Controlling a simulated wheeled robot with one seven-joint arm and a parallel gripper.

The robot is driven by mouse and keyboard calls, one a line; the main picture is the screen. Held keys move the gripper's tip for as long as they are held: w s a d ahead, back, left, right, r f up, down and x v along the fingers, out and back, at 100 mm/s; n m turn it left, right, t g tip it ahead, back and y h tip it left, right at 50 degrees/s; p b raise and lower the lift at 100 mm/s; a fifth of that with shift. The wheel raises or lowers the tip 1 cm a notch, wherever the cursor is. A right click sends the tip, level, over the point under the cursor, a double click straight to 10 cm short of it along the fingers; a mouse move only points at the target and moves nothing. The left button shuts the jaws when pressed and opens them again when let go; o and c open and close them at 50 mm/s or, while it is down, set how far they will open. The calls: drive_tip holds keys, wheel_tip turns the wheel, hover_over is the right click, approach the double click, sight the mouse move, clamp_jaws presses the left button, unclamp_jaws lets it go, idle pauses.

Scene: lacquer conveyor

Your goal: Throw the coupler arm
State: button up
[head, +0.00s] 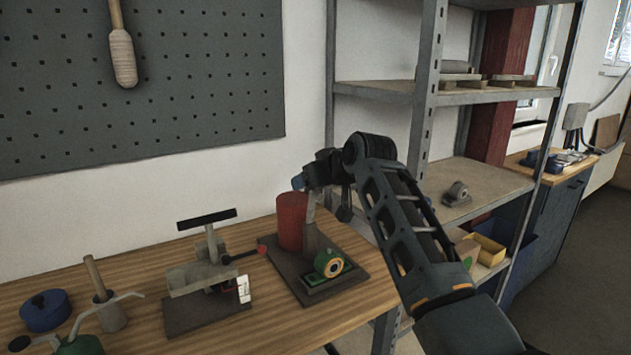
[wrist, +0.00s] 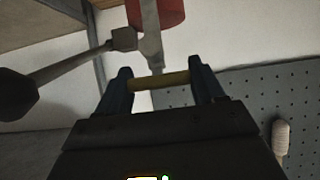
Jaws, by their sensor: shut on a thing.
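The coupler arm shows as a grey bar (wrist: 150,38) in the wrist view, with a yellow crosspiece (wrist: 160,80) at its end. My gripper (wrist: 160,84) is shut on that yellow crosspiece, one blue finger at each end. In the head view my gripper (head: 303,184) is above the red cylinder (head: 291,222) and at the top of the upright grey bar (head: 310,210); its grip is hidden there. A side rod with a dark knob (wrist: 17,95) branches from the bar. The dark base plate (head: 345,279) below carries a green and orange wheel (head: 329,263).
A second fixture with a black handle (head: 207,219) and red-tipped lever stands to the left on the wooden bench. A blue round can (head: 46,311) sits farther left. A metal shelf (head: 426,95) rises behind my arm. A pegboard (head: 200,60) hangs on the wall.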

drive_tip(key=shift+f, duration=0.2)
drive_tip(key=o, duration=1.4)
drive_tip(key=shift+o, duration=0.2)
drive_tip(key=shift+r, duration=0.1)
drive_tip(key=b+v, duration=0.1)
drive_tip(key=v, duration=0.6)
drive_tip(key=shift+s+r, duration=0.2)
drive_tip(key=shift+d, duration=0.15)
